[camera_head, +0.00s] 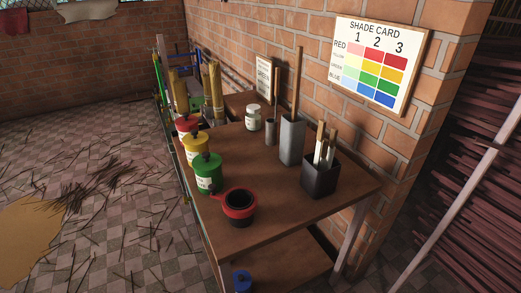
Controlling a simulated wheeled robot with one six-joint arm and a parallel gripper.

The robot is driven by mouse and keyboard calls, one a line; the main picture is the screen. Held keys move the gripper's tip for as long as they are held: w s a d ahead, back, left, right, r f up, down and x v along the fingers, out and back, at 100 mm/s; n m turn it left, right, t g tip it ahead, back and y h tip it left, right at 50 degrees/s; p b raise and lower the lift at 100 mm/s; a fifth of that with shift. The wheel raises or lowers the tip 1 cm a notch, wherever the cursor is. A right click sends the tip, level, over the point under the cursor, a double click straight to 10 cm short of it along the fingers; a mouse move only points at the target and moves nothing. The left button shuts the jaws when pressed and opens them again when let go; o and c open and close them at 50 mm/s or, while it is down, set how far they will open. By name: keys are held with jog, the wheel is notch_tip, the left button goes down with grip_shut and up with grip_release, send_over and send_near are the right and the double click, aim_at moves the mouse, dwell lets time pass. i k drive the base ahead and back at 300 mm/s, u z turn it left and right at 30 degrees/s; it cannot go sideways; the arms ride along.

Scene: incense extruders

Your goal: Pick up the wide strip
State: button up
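I cannot tell for certain which thing is the wide strip. Several pale and wooden strips (320,148) stand upright in a black square holder (320,180) at the right of the wooden table. A long wooden stick (296,80) stands in a tall grey holder (291,140) behind it. A shorter brown stick (276,92) stands in a small grey cup (270,132) further left. The lower ends of all these are hidden inside their holders. My gripper is not in view.
A red-rimmed pot (239,214) sits at the table's (275,200) near left. Green (208,178), yellow (196,150) and red (186,125) jars line the left edge. A white jar (253,122) stands behind. A brick wall with a shade card (378,62) borders the right.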

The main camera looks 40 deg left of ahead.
aim_at(329, 161)
jog(key=u, duration=0.15)
jog(key=i, duration=1.45)
jog(key=u, duration=1.5)
